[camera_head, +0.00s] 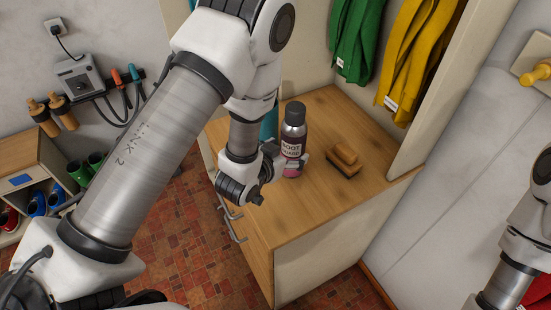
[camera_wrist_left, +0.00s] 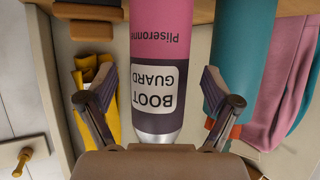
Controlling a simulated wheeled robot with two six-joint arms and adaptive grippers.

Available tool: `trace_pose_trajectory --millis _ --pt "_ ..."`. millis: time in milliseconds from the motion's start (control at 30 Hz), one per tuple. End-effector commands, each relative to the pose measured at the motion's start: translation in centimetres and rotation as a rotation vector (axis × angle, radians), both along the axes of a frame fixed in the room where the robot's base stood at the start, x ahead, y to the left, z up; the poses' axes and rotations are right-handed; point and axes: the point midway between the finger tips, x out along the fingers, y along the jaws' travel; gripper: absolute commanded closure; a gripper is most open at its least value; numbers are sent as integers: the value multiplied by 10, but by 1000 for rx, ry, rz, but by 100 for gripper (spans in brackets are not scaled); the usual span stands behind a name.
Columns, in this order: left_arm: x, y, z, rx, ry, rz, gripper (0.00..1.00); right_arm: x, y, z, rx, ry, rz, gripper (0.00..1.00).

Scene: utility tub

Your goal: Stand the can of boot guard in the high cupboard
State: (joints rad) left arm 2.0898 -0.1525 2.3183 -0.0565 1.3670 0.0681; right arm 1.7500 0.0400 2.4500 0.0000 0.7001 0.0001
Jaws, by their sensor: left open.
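The can of boot guard (camera_head: 293,136) stands upright on the wooden cabinet top, with a dark cap and a pink lower part. In the left wrist view the can (camera_wrist_left: 160,40) appears upside down, its label readable. My left gripper (camera_head: 279,163) is at the can's left side in the head view. In the wrist view my left gripper (camera_wrist_left: 160,84) is open, with one finger on each side of the can and visible gaps. The can is not gripped. I cannot make out the high cupboard. My right gripper is out of view.
A teal bottle (camera_wrist_left: 235,55) stands close beside the can, partly hidden by my arm in the head view (camera_head: 268,125). A wooden brush (camera_head: 344,160) lies to the right. Green (camera_head: 356,40) and yellow (camera_head: 420,50) garments hang behind. The cabinet top's front right is clear.

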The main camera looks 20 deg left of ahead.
Motion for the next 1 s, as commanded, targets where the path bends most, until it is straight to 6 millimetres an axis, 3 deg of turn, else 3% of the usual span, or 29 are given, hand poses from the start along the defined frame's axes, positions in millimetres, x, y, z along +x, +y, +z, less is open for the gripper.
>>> trace_pose_trajectory --millis 100,200,300,400,533,733,800,867,1000 --pt "-29 5 10 1 2 1 11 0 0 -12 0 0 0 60" --pt "-53 9 26 1 4 1 11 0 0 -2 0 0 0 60" --pt "-61 10 39 -2 6 0 11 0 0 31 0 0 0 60" --pt "-69 11 41 -1 5 0 11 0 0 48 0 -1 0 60" --pt "-76 12 40 0 3 0 11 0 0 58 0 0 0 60" --pt "-78 13 35 1 5 1 11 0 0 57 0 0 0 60" --pt "-84 16 22 7 60 11 11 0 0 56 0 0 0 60" --pt "-98 24 -3 18 173 32 11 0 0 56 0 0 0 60" --pt "-170 46 -82 50 601 103 11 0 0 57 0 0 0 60"
